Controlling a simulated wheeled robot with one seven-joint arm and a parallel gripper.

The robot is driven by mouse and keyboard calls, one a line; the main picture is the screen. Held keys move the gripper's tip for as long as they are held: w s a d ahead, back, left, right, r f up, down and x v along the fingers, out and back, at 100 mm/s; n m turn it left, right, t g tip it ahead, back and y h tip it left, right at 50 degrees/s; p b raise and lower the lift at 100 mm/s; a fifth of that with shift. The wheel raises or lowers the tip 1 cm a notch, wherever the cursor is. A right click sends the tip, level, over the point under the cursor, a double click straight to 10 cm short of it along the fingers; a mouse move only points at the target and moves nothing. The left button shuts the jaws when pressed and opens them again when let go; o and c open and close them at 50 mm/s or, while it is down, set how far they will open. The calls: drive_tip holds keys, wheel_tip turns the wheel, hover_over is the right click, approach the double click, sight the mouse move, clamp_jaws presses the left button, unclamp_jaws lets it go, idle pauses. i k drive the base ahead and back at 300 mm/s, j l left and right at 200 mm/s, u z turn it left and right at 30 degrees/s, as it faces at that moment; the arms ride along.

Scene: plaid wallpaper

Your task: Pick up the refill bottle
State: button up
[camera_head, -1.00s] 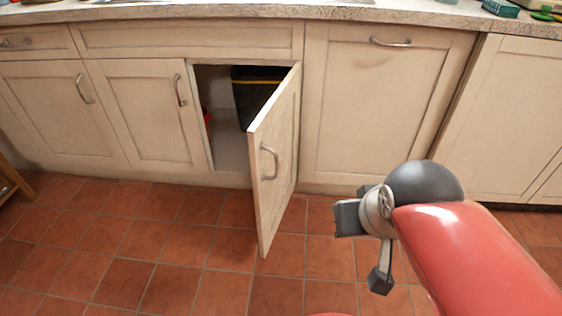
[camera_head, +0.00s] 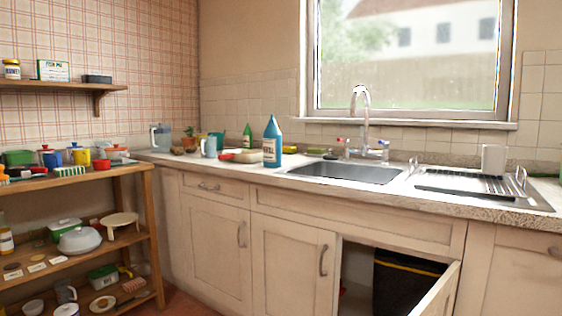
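A tall blue bottle (camera_head: 272,134) with a white label stands upright on the counter, left of the sink. It looks like the refill bottle, but the label's lettering is too small to read surely. A smaller green bottle (camera_head: 247,136) stands behind it to the left. My gripper is out of view now.
The counter (camera_head: 230,172) also holds a mug (camera_head: 208,147), a jug (camera_head: 161,137) and a red-edged tray. The sink (camera_head: 345,172) and tap are to the right. A cupboard door (camera_head: 437,297) hangs open below. Crowded wooden shelves (camera_head: 140,172) stand at left.

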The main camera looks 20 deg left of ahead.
sight(272, 136)
drive_tip(key=u, duration=1.3)
